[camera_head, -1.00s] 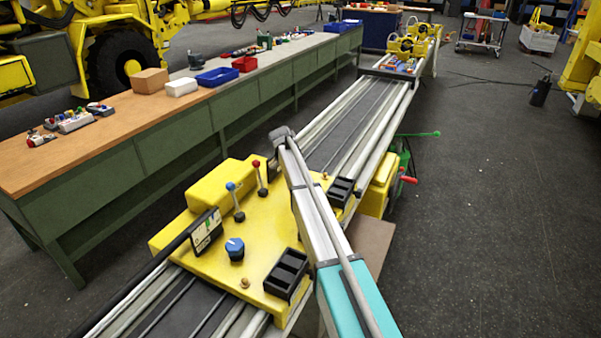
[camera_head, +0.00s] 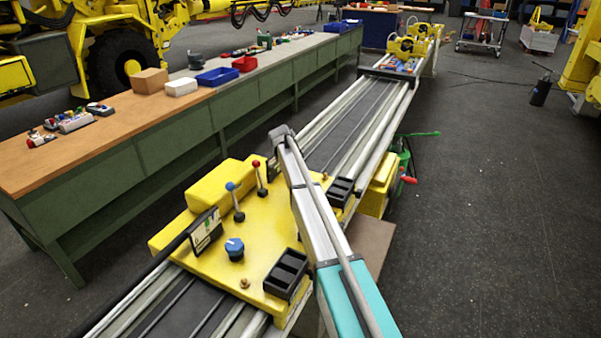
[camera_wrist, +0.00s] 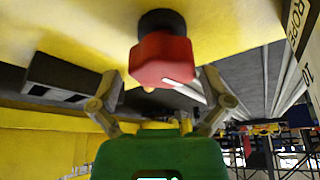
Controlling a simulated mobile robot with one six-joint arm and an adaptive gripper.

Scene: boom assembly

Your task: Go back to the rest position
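My gripper (camera_wrist: 163,85) shows in the wrist view, its two fingers spread apart to left and right. A red knob (camera_wrist: 165,62) with a black collar lies in the picture between the fingertips, in front of a yellow surface. Gaps show on both sides, so I see no grip on it. A green body fills the bottom of that view. In the head view my arm reaches over the yellow control plate (camera_head: 272,243), and my gripper cannot be made out there. A red-topped lever (camera_head: 257,165) and a blue-topped lever (camera_head: 231,187) stand on the plate.
The plate also carries a blue knob (camera_head: 235,249), black boxes (camera_head: 286,273) and a small sign (camera_head: 205,230). The long boom rails (camera_head: 345,122) run to the back. A workbench (camera_head: 110,132) with boxes stands left. The dark floor (camera_head: 505,230) at right is mostly clear.

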